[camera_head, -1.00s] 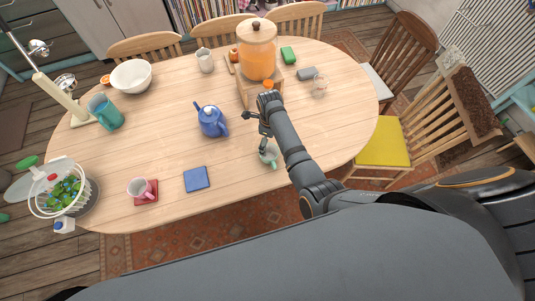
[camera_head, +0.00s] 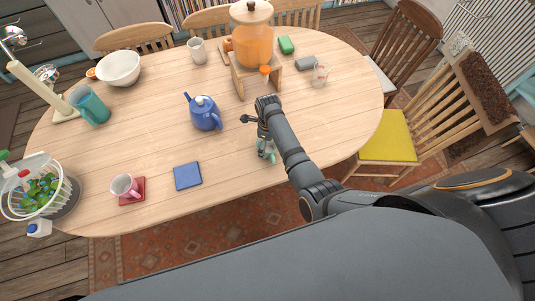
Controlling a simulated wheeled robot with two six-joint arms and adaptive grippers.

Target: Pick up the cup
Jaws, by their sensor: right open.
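A pale green cup (camera_head: 265,152) stands on the wooden table near its front edge, right of the blue coaster. My right gripper (camera_head: 262,139) is open at this cup, with its fingers pointing down around or just beside it. The gripper hides part of the cup, and I cannot tell whether they touch. My left gripper is not in view.
A blue coaster (camera_head: 187,176) lies left of the green cup. A blue teapot (camera_head: 205,114) stands behind it. An orange drink dispenser (camera_head: 254,46) on a wooden stand is at the back. The table (camera_head: 150,130) is clear around the coaster.

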